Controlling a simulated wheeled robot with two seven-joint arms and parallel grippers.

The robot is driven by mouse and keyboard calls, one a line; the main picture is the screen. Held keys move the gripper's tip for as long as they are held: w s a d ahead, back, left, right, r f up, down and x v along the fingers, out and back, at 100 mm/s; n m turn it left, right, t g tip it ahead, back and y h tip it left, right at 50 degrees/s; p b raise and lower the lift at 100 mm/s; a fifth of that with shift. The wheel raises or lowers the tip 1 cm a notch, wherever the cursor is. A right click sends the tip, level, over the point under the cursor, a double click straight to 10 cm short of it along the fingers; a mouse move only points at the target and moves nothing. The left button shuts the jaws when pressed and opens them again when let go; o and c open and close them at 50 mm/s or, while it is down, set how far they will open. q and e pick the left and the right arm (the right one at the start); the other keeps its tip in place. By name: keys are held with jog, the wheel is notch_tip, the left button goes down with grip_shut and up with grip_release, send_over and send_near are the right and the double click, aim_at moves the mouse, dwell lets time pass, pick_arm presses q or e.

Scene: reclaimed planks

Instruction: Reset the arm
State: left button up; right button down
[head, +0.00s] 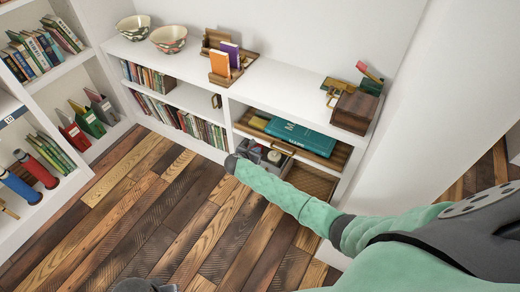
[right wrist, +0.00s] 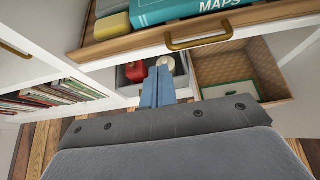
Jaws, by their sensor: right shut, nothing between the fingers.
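My right arm (head: 290,195), in a green sleeve, reaches from the lower right to the open drawer of the white shelf unit. My right gripper (right wrist: 158,88) is shut and empty. In the right wrist view its blue-grey fingers point into the space below the drawer, in front of a red item (right wrist: 135,71) and a pale round item (right wrist: 164,64). In the head view the gripper (head: 248,150) is small at the arm's end, and its fingertips are hard to make out. My left gripper cannot be made out; only a dark part of me shows at the bottom edge.
The wooden drawer (right wrist: 125,43) with a brass handle (right wrist: 197,34) holds a teal MAPS book (head: 300,135) and a yellow block (right wrist: 112,26). A woven-bottomed box (right wrist: 236,67) lies below it. Bowls (head: 168,39) and organisers stand on top. The plank floor (head: 130,220) is clear.

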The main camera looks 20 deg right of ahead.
jog(key=shift+s+a+r, duration=0.25)
jog(key=shift+a, duration=0.1)
